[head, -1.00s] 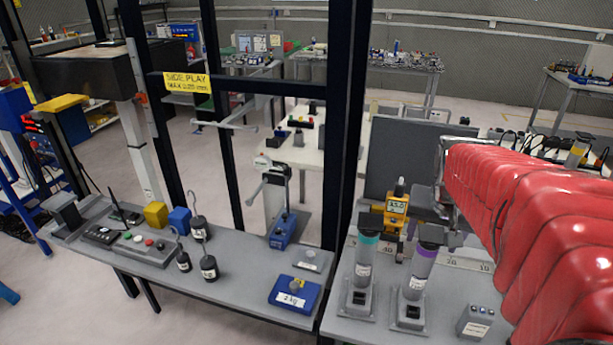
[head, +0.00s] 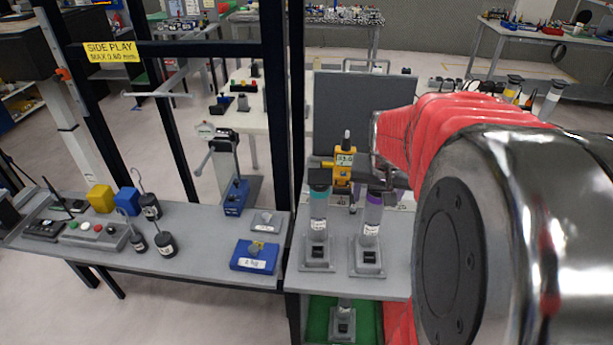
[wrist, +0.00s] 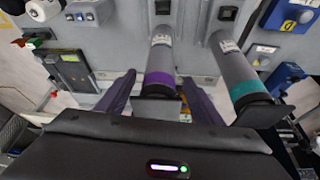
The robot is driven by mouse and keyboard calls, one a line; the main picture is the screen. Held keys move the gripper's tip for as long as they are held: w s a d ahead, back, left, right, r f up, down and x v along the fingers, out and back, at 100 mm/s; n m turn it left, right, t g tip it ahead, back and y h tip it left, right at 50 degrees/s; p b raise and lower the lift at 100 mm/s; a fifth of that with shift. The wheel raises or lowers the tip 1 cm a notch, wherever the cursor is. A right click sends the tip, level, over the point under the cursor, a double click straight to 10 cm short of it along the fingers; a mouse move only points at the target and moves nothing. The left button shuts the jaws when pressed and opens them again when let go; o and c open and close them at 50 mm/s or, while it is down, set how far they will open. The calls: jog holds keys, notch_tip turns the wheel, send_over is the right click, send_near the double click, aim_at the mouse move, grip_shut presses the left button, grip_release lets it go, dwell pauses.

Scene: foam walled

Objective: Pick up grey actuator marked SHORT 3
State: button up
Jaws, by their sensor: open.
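Two grey cylinders stand upright in square grey holders at the bench's front. One has a purple band (head: 370,218); the other has a teal band (head: 318,212). Each bears a white label too small to read, so I cannot tell which is SHORT 3. In the wrist view the purple-banded cylinder (wrist: 160,62) lies between the open fingers of my gripper (wrist: 159,82), with a finger on either side and no clear contact. The teal-banded cylinder (wrist: 238,70) is to the right, outside the fingers. In the head view my arm hides most of the gripper.
A yellow gauge (head: 344,162) stands behind the cylinders. A dark upright post (head: 296,120) rises left of them. Another holder (head: 342,325) sits below on green.

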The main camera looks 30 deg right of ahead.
jog(key=shift+x, duration=0.85)
grip_shut()
dwell(0.5)
jog(key=shift+r, duration=0.1)
